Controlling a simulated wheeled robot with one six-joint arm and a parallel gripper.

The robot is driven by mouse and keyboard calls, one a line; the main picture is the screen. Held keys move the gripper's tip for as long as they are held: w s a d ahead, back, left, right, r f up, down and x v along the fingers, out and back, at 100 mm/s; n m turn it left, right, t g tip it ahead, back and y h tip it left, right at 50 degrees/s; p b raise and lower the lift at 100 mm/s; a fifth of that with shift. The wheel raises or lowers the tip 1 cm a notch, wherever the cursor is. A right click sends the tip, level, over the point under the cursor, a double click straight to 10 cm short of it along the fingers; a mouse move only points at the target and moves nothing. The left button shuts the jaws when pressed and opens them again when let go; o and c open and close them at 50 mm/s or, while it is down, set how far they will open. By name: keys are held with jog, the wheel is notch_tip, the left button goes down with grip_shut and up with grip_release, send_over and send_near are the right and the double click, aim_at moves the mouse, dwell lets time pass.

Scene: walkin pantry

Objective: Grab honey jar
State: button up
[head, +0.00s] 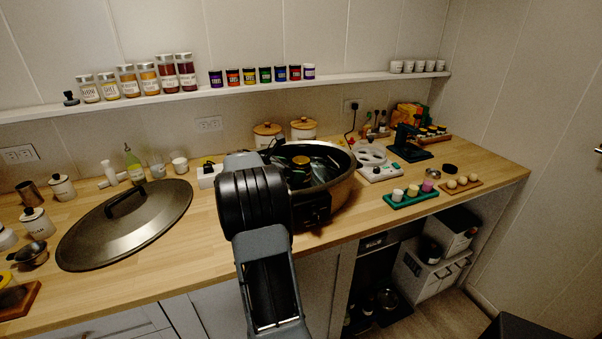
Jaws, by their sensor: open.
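I cannot pick out the honey jar for certain, as the labels are too small to read. Two amber-filled jars, one (127,81) and another (149,79), stand upright on the wall shelf among other labelled jars. My arm reaches up from the bottom middle and in front of a wide dark pan (340,188). My gripper's fingers cannot be made out; the arm hides that area. I see no jar held.
A large round lid (128,222) lies on the left counter. Right of the pan are a white appliance (374,165), a green tray (412,199) and a wooden tray (460,187). The counter's right end is fairly clear.

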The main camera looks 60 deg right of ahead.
aim_at(298, 169)
jog(key=x, duration=0.4)
jog(key=shift+a, duration=0.1)
jog(key=c, duration=1.2)
jog(key=shift+r, duration=0.1)
jog(key=shift+c, duration=1)
jog(key=shift+r, duration=0.1)
